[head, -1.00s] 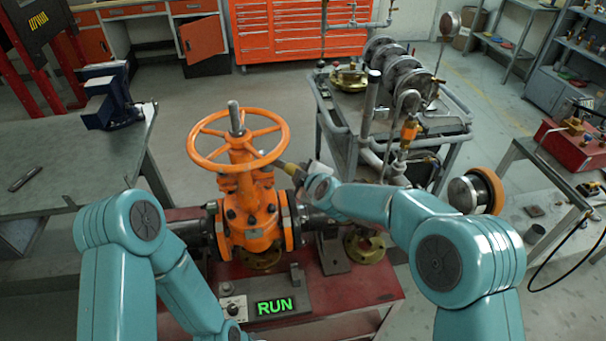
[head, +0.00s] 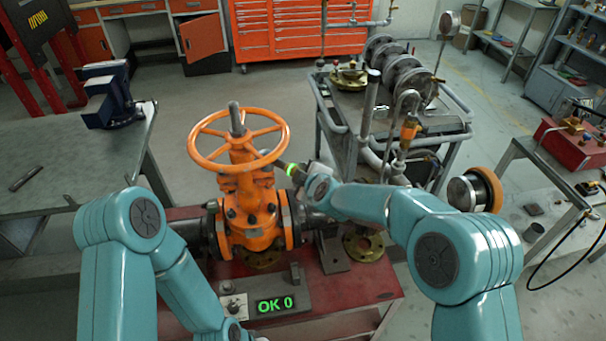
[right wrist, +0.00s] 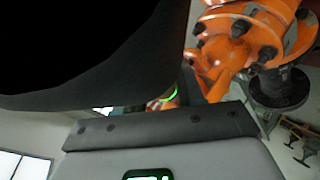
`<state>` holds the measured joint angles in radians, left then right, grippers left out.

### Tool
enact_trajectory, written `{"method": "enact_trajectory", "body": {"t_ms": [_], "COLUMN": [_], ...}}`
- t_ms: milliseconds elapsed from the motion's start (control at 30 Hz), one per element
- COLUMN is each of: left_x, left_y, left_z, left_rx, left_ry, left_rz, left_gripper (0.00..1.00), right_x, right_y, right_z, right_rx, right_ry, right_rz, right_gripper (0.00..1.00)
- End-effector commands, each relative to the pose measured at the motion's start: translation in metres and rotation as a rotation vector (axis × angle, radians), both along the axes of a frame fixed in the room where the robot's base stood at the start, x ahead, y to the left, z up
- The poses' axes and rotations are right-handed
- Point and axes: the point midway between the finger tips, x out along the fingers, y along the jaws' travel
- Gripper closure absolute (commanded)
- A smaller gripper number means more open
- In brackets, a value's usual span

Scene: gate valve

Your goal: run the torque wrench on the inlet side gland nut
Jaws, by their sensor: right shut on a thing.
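The orange gate valve (head: 250,208) stands upright on the red bench, its handwheel (head: 191,150) on top. My right gripper (head: 312,171) is shut on the torque wrench (head: 281,163), just right of the valve's upper body. The wrench's dark end points at the valve below the wheel rim, and a ring on it glows green. The green ring also shows in the right wrist view (right wrist: 170,95), near the orange valve (right wrist: 235,40). The gland nut and the wrench's contact with it are too small or hidden to tell. My left gripper is out of view; only its arm shows.
A display (head: 275,305) on the red bench (head: 350,290) reads "OK 0" in green, beside a small control box (head: 234,305). A brass flange (head: 362,243) lies right of the valve. A cart (head: 440,125) with pipework stands behind my right arm. A grey table (head: 60,165) is at left.

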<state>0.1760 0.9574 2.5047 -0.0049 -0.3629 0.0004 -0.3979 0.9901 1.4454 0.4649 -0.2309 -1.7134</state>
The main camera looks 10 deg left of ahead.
Motion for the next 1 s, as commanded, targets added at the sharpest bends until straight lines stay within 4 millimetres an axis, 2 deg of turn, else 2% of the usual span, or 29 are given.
{"method": "enact_trajectory", "body": {"t_ms": [433,833,1000], "left_x": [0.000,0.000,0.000], "left_y": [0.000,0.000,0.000], "left_z": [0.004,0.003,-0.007], "left_rx": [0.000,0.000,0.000], "left_ry": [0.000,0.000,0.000], "left_rz": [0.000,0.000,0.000], "left_gripper": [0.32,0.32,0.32], "right_x": [0.001,0.001,-0.002], "right_y": [0.000,0.000,-0.008], "right_z": [0.029,0.032,0.030], "right_rx": [0.004,0.004,0.004], "right_ry": [-0.008,-0.009,-0.011], "right_rz": [-0.001,-0.001,-0.003], "right_gripper": [1.00,1.00,1.00]}}
